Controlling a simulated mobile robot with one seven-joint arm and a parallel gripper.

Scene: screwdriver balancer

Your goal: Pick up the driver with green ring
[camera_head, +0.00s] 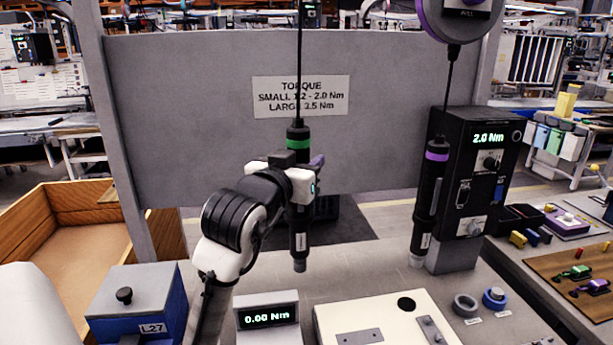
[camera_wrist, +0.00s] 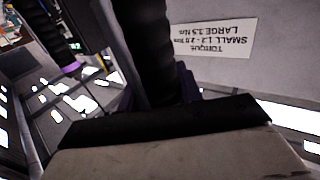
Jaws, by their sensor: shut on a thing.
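The driver with the green ring (camera_head: 299,143) hangs upright from a thin cable in the middle of the head view. It is black, with its green band near the top and a pale tip at the bottom. My gripper (camera_head: 302,185) is around its body just below the green ring and is shut on it. In the wrist view the driver's dark ribbed body (camera_wrist: 152,50) rises from behind my gripper (camera_wrist: 165,125); its ring does not show there. A second black driver with a purple ring (camera_head: 437,156) hangs to the right, apart from my gripper; it also shows in the wrist view (camera_wrist: 70,68).
A black controller box (camera_head: 463,225) reading 2.0 Nm stands right of the purple-ringed driver. On the bench are a display (camera_head: 268,317) reading 0.00 Nm, a cream panel (camera_head: 385,325) and a blue box (camera_head: 140,300). A grey board (camera_head: 200,100) with a torque sign stands behind.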

